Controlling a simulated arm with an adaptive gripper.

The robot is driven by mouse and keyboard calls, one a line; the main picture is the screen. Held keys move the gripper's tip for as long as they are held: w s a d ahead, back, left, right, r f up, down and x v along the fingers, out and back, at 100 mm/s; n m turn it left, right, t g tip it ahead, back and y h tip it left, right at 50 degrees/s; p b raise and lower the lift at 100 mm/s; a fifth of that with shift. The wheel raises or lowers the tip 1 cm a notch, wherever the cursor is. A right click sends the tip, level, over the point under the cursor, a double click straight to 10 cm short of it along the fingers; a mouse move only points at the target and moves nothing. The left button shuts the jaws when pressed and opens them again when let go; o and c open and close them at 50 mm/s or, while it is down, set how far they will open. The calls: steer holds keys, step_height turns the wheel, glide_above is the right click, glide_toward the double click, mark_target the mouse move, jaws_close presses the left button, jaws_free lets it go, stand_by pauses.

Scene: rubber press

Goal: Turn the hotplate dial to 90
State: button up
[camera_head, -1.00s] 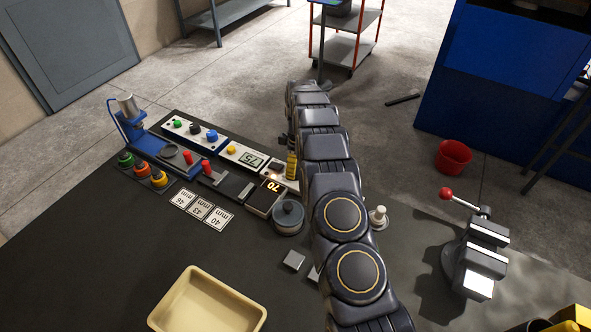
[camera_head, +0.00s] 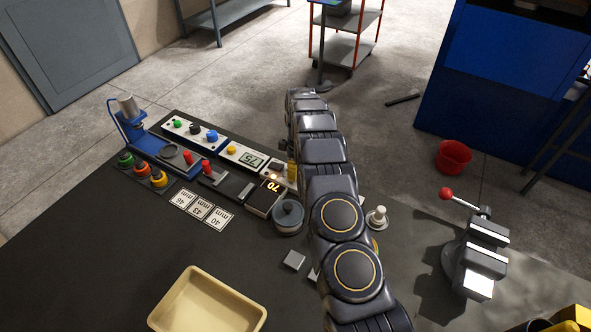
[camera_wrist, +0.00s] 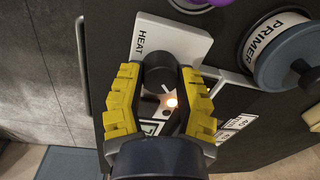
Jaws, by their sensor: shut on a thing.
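In the wrist view, a dark round knob (camera_wrist: 158,68) stands on a white panel marked HEAT (camera_wrist: 176,36). My gripper (camera_wrist: 160,80) is shut on this knob, with a yellow finger on either side. A lit orange lamp (camera_wrist: 171,102) glows just below it. In the head view, my gripper's yellow finger (camera_head: 292,170) shows beside the white panel, and my arm hides most of the rest. An orange display (camera_head: 272,186) on a dark box near the panel appears to read 70, seen at a slant. The dial's mark is not readable.
A round grey-lidded pot (camera_head: 288,216) stands close by; the wrist view shows a PRIMER tin (camera_wrist: 285,55). Panels with coloured buttons (camera_head: 195,132) and white mm cards (camera_head: 200,207) lie left. A beige tray (camera_head: 245,322) is in front. A vise (camera_head: 475,260) stands right.

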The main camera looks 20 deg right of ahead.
steer(key=shift+f, duration=0.1)
steer(key=m, duration=0.5)
steer(key=shift+m, duration=0.3)
steer(key=m, duration=0.5)
steer(key=shift+d, duration=0.1)
steer(key=m, duration=0.5)
steer(key=shift+m+t, duration=0.3)
steer(key=shift+m, duration=0.1)
steer(key=m, duration=0.5)
steer(key=shift+s+m, duration=0.1)
steer(key=shift+m, duration=0.2)
steer(key=shift+d, duration=0.1)
